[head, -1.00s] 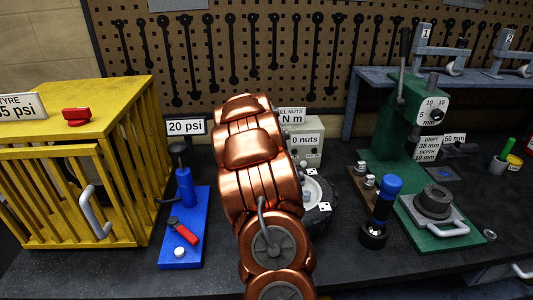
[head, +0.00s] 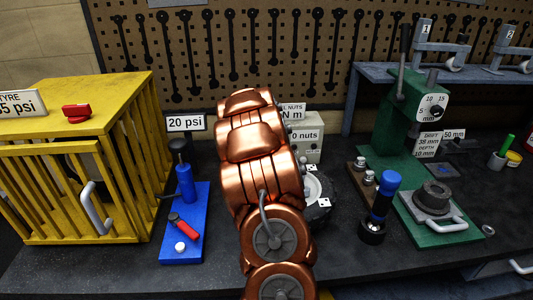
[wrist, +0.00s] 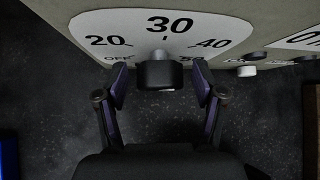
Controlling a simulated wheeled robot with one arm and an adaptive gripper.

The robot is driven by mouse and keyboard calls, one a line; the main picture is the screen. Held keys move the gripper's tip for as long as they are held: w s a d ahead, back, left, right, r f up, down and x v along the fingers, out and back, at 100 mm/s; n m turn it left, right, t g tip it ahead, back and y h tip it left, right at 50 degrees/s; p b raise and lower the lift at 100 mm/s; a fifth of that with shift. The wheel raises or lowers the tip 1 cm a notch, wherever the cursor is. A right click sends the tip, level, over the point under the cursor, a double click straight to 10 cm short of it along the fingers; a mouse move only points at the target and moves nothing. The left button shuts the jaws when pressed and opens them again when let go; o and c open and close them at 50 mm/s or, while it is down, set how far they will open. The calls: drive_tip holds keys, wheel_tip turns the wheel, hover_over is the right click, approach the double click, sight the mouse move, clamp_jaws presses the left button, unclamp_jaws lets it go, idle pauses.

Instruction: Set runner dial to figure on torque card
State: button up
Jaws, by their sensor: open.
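The runner dial (wrist: 160,72) is a dark round knob on a pale scale plate (wrist: 105,25) in the wrist view. The scale reads OFF, 20, 30, 40 and a partly hidden figure at right. A small tick shows under the 30, above the knob. My gripper (wrist: 160,76) is open, with one finger on each side of the knob and a gap on both sides. In the head view my arm hides the gripper and the dial.
The grey runner box (head: 312,150) bears a "0 nuts" label, partly covered. A blue stand (head: 185,225) and a yellow cage (head: 110,110) are at left. A green press (head: 400,120) and a blue-black tool (head: 380,210) are at right. Dark bench lies between.

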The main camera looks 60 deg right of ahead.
drive_tip(key=shift+r, duration=0.1)
drive_tip(key=v, duration=1.1)
drive_tip(key=shift+s+a+r, duration=0.2)
drive_tip(key=shift+a, duration=0.1)
idle(0.3)
